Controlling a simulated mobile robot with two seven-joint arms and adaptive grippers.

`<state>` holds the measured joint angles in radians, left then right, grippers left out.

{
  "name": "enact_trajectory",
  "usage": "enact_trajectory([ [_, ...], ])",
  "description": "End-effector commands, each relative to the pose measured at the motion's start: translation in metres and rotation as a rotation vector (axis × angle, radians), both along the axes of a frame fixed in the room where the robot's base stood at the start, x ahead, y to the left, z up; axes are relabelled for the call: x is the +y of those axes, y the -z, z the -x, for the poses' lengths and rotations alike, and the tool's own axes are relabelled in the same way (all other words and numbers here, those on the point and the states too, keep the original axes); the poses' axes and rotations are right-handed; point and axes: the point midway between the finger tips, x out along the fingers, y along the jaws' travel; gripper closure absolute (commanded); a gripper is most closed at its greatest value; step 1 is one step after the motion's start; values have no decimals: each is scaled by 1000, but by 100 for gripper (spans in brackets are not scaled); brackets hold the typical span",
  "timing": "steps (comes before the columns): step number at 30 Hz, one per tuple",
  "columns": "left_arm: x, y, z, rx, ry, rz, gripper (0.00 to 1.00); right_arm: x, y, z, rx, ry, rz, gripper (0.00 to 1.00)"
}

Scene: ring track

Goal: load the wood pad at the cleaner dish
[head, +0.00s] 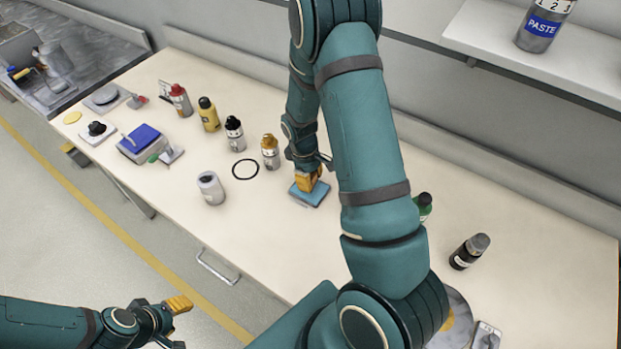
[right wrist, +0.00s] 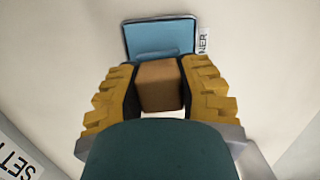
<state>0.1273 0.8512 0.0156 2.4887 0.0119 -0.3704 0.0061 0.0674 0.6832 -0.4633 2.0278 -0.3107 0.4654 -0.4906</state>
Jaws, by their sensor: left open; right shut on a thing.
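The cleaner dish is a shallow light blue tray (head: 314,197) on the bench below my right gripper. It also shows in the right wrist view (right wrist: 158,38), beside a label partly reading "NER". My right gripper (head: 308,180) is shut on the wood pad, a brown block (right wrist: 159,86) between its two yellow ridged fingers. The pad is at or just above the dish; I cannot tell whether it touches. My left gripper (head: 176,322) is open and empty, low at the left, away from the bench.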

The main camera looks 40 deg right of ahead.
Motion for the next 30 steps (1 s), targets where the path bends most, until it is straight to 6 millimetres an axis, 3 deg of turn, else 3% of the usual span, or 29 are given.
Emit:
enact_trajectory([
  [18, 0, -35, 0, 0, 0, 0, 53, 0, -47, 0, -1, 0, 0, 93],
  [30, 0, -36, 0, 0, 0, 0, 53, 0, -49, 0, 0, 0, 0, 93],
])
